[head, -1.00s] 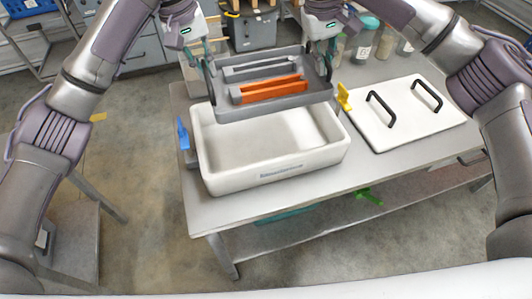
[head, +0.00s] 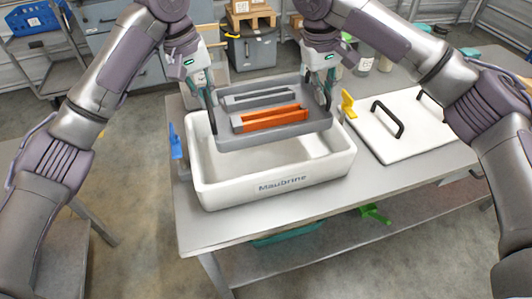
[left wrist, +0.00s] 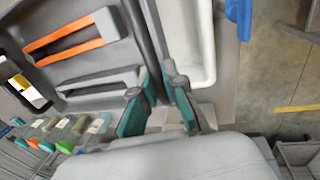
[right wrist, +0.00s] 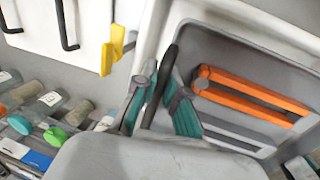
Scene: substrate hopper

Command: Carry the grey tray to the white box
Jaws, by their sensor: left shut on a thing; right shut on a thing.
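The grey tray (head: 290,134) hangs level over the back part of the white box (head: 325,168), held by both grippers. It carries an orange-edged slotted bar (head: 270,117) and a grey one (head: 258,98); these also show in the right wrist view (right wrist: 250,98). My left gripper (head: 212,108) is shut on the tray's left end, as the left wrist view (left wrist: 162,98) also shows. My right gripper (head: 326,95) is shut on the dark handle at the tray's right end (right wrist: 160,92). The tray hides part of the box's inside. I cannot tell whether it touches the box.
A white lid with black handles (head: 405,145) lies on the table to the right of the box. A yellow clip (head: 348,104) and a blue clip (head: 175,141) are at the box's sides. Jars (head: 385,62) stand at the back right.

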